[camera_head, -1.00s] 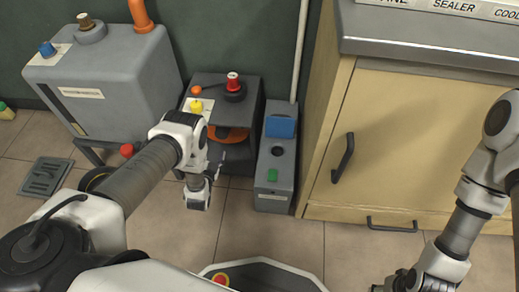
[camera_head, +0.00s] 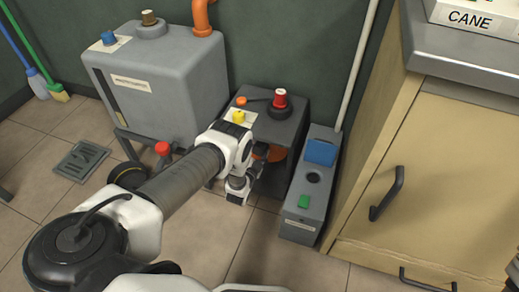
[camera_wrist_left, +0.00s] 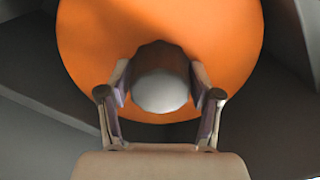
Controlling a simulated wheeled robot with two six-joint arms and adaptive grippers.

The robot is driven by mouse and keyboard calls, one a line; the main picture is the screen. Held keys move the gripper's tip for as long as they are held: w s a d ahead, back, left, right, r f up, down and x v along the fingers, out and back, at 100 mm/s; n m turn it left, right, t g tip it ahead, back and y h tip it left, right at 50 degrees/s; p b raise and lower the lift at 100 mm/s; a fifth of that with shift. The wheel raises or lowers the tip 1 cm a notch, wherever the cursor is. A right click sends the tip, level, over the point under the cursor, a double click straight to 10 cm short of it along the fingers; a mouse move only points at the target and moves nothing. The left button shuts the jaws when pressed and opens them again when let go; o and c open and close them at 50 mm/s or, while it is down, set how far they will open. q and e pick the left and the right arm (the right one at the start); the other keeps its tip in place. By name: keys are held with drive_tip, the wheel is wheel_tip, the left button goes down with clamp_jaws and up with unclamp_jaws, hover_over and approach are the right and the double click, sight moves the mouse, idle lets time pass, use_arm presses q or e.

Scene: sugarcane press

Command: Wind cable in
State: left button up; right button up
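The dark grey machine housing (camera_head: 275,128) stands on the floor against the wall, with an orange reel (camera_head: 276,153) in its open front. A red knob (camera_head: 280,98) on a black base, a yellow knob (camera_head: 238,116) and an orange knob are on its top. My left gripper (camera_head: 262,157) reaches into the open front. In the left wrist view, a pale rounded knob (camera_wrist_left: 161,78) stands out from the orange disc (camera_wrist_left: 225,40). My left fingers (camera_wrist_left: 160,85) lie on either side of it; whether they press on it cannot be told. No cable is clearly visible. My right gripper is out of view.
A grey box (camera_head: 307,190) with a blue lid and green button stands close to the right. A wooden cabinet (camera_head: 450,180) is beyond it. A large grey tank (camera_head: 165,85) is at left.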

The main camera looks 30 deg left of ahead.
use_arm(q)
clamp_jaws()
